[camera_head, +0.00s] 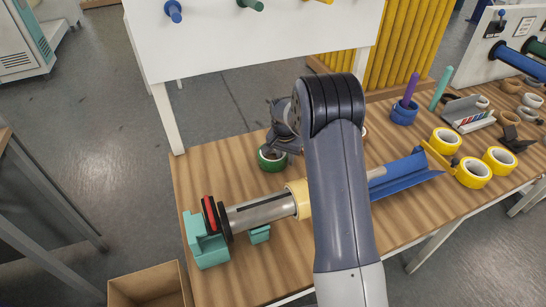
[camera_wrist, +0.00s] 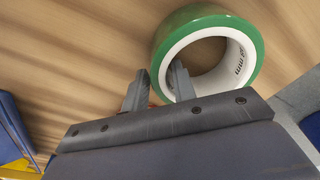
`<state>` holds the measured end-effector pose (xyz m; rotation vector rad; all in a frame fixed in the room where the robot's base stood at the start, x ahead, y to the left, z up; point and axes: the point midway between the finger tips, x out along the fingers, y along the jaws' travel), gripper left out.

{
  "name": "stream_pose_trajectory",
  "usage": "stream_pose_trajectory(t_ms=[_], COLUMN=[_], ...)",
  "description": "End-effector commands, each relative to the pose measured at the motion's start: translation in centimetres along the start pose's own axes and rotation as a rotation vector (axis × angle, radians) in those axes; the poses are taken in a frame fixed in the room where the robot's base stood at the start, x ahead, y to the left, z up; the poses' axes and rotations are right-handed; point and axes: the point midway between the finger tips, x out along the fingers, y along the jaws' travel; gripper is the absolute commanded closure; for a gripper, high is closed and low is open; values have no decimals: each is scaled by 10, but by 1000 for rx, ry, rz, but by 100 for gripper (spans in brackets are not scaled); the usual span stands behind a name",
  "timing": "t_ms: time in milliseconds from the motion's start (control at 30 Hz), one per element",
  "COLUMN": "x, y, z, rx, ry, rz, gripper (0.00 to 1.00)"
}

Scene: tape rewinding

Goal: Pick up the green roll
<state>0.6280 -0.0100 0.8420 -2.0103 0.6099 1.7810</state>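The green roll (camera_head: 271,158) is a green tape ring with a white core, on the wooden table behind the grey spindle. In the wrist view the roll (camera_wrist: 248,47) fills the upper right, with its hole facing the camera. My gripper (camera_wrist: 160,72) is at the roll's left wall, one finger just outside the wall and the other in the hole. The fingers stand apart, about a wall's width, and I cannot tell whether both press on it. In the head view my gripper (camera_head: 284,148) is at the roll, partly hidden by my arm.
A grey spindle (camera_head: 262,212) with a red-and-black disc and teal holder lies in front. A blue trough (camera_head: 405,172) and several yellow rolls (camera_head: 474,172) are to the right. A white pegboard (camera_head: 250,45) stands behind.

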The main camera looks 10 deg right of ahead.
Motion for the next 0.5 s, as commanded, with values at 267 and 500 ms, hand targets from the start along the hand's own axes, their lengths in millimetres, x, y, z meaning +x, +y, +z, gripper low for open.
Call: stream_pose_trajectory(t_ms=[267, 500], x=[0, -1], y=[0, 0], z=[0, 0], rx=[0, 0], ry=[0, 1], rz=[0, -1], gripper=[97, 100])
